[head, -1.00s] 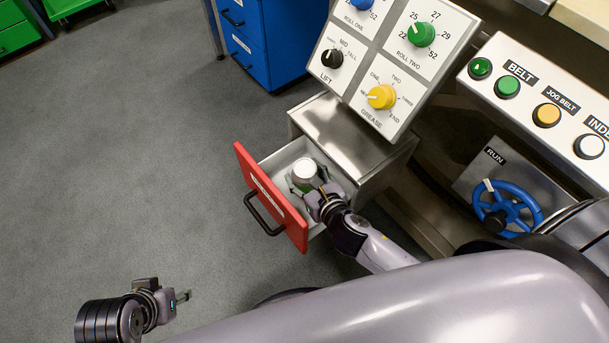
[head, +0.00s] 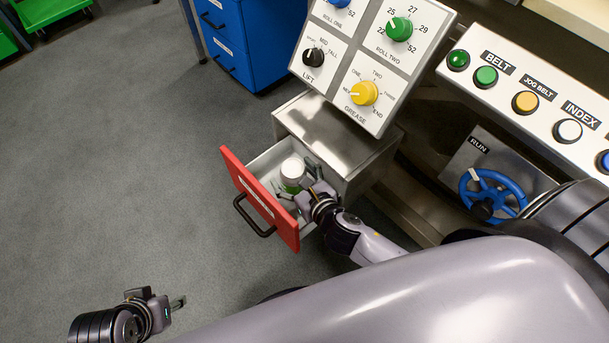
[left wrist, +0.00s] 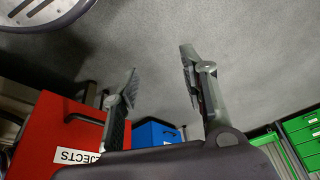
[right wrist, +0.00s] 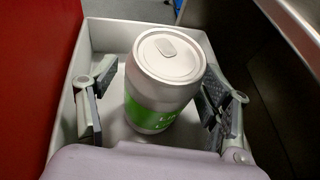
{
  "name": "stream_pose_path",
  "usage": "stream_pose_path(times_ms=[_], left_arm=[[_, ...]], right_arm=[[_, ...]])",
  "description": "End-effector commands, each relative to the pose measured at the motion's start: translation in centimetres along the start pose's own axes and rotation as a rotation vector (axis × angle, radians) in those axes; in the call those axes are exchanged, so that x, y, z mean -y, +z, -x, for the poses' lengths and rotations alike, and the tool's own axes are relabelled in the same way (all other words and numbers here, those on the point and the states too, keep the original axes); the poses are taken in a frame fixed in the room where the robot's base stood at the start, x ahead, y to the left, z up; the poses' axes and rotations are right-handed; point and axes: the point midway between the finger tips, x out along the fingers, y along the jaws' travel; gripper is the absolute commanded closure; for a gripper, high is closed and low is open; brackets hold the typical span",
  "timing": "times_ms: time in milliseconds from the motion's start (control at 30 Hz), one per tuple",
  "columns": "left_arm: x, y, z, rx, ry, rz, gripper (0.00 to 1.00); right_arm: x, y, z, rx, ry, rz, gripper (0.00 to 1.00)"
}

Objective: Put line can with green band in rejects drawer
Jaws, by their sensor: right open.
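The can with the green band (right wrist: 165,85) stands upright inside the open rejects drawer (head: 266,190), which has a red front and a black handle. The can also shows in the head view (head: 292,174). My right gripper (head: 298,186) is open in the drawer; in the right wrist view its fingers (right wrist: 158,108) are spread to either side of the can, with a gap on the left and the right finger close beside it. My left gripper (head: 180,303) is away over the floor at lower left; in the left wrist view its fingers (left wrist: 157,80) are apart and empty.
The drawer sits in a steel cabinet (head: 335,135) under a panel of knobs (head: 375,60). A button panel (head: 530,100) and a blue RUN wheel (head: 492,192) are at the right. A blue cabinet (head: 250,40) stands behind. The grey floor at left is clear.

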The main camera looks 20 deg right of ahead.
Motion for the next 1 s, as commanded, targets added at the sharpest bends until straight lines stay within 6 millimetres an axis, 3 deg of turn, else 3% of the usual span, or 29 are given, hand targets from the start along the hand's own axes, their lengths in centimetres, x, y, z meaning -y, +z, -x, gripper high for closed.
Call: stream_pose_path(times_ms=[267,367,500,700,1000], left_arm=[[0.0,-0.4,1.0,-0.002,0.0,0.0,0.6],[-0.1,-0.3,-0.8,0.011,0.002,0.0,0.6],[-0.1,-0.3,-1.5,0.012,0.003,-0.001,0.6],[-0.1,-0.3,-2.0,0.013,0.003,-0.001,0.6],[-0.1,-0.3,-2.0,0.013,0.002,-0.001,0.6]], right_arm=[[0.0,0.0,6.0,-0.005,0.001,0.0,0.27],[0.0,-0.1,8.0,-0.005,0.001,0.0,0.27],[0.0,-0.1,10.0,-0.003,0.0,0.0,0.27],[0.0,0.0,11.3,-0.001,0.0,0.001,0.27],[0.0,0.0,11.3,0.0,0.0,0.001,0.27]])
